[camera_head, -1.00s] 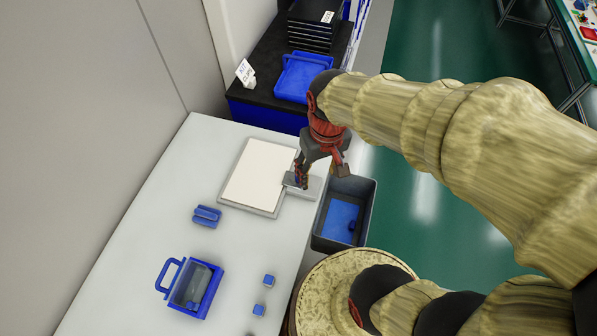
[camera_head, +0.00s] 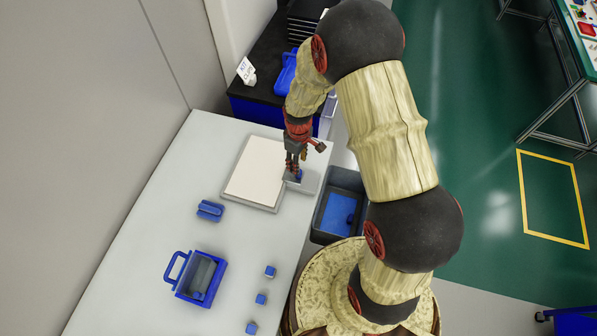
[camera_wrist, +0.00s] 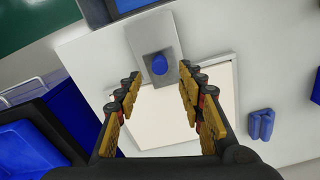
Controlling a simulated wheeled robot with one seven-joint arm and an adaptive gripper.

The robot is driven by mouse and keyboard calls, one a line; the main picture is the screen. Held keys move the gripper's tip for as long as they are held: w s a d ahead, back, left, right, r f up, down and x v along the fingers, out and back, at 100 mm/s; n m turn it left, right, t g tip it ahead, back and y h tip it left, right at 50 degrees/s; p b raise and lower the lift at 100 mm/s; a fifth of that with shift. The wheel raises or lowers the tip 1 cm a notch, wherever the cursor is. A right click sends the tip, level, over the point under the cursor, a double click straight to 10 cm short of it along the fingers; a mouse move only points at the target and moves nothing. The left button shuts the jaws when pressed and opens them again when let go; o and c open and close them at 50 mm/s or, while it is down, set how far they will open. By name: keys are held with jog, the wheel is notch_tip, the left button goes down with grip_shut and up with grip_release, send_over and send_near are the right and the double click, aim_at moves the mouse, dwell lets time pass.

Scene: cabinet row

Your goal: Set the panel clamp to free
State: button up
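The panel clamp appears as a grey plate (camera_head: 308,181) with a blue knob (camera_head: 299,176) on it, at the near right corner of the white panel (camera_head: 258,172) in its grey frame. In the wrist view the knob (camera_wrist: 159,64) stands on the grey plate (camera_wrist: 142,35), just beyond the fingertips. My gripper (camera_head: 293,172) points down over the clamp. In the wrist view my gripper (camera_wrist: 157,78) is open, with fingers apart and nothing between them. The knob lies roughly midway between the fingers; I cannot tell the exact height gap.
A blue handled container (camera_head: 184,292), a blue block-like part (camera_head: 210,210) and several small blue cubes (camera_head: 261,298) are on the white table (camera_head: 140,215). A grey bin (camera_head: 316,236) with blue contents is at the table's right edge. A black-topped cabinet (camera_head: 262,72) stands behind.

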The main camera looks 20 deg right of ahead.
notch_tip(320, 180, down, 8)
jog(key=shift+w+r+b, duration=0.1)
jog(key=shift+r+b, duration=0.05)
jog(key=shift+b, duration=0.15)
jog(key=c, duration=0.3)
grip_shut()
dwell(0.8)
